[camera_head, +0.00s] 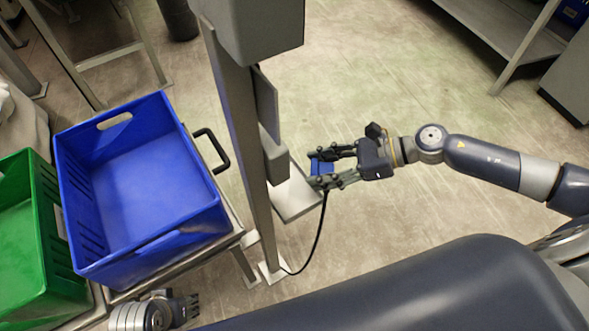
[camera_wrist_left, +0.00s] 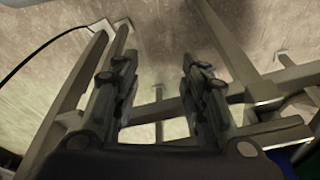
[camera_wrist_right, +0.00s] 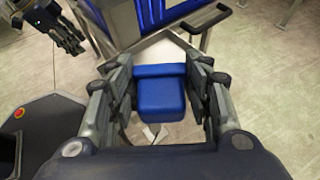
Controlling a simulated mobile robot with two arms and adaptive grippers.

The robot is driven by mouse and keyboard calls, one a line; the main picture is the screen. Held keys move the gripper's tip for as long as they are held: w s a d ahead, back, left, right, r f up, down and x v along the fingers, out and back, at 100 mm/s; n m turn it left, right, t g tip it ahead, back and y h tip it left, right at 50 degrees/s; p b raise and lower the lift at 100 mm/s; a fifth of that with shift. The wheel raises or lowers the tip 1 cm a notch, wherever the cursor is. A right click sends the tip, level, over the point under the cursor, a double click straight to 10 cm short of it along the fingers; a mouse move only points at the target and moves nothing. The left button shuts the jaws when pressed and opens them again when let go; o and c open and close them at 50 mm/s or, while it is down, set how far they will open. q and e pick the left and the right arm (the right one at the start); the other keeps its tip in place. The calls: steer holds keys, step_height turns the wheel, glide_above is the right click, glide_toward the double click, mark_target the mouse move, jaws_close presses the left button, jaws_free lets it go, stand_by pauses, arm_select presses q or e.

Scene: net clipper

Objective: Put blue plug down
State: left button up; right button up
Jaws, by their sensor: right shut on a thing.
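The blue plug (camera_head: 322,166) is between the fingers of my right gripper (camera_head: 328,168), which is shut on it. In the right wrist view the blue plug (camera_wrist_right: 160,98) shows its block and wider rim, with a finger on each side. A black cable (camera_head: 319,235) hangs near the plug and curves down to the foot of the metal post. A small metal shelf (camera_head: 293,199) on the post is just left of and below the plug; I cannot tell whether they touch. My left gripper (camera_wrist_left: 158,75) is open and empty, and also shows at the bottom left in the head view (camera_head: 192,307).
The metal post (camera_head: 245,150) with a grey box (camera_head: 262,30) on top stands left of my right gripper. A blue crate (camera_head: 150,190) and a green crate (camera_head: 30,235) rest on a metal frame at the left. Floor right of the post is open.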

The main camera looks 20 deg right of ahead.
steer(key=a, duration=0.1)
steer(key=w+a, duration=0.1)
steer(key=shift+a, duration=0.35)
steer(key=a, duration=0.1)
steer(key=w+a+p, duration=0.1)
steer(key=a, duration=0.1)
steer(key=shift+w+a, duration=0.2)
steer(key=shift+d+f, duration=0.1)
steer(key=shift+f, duration=0.55)
arm_select(q)
step_height(320, 180, down, 3)
steer(key=shift+r, duration=0.2)
arm_select(e)
steer(key=shift+s+d+f, duration=0.1)
arm_select(q)
steer(key=shift+r+b, duration=0.1)
steer(key=shift+b, duration=0.2)
arm_select(e)
steer(key=shift+f, duration=0.1)
arm_select(q)
steer(key=shift+w+r, duration=0.1)
steer(key=shift+r, duration=0.3)
arm_select(e)
steer(key=shift+f, duration=0.15)
arm_select(q)
steer(key=shift+r, duration=0.1)
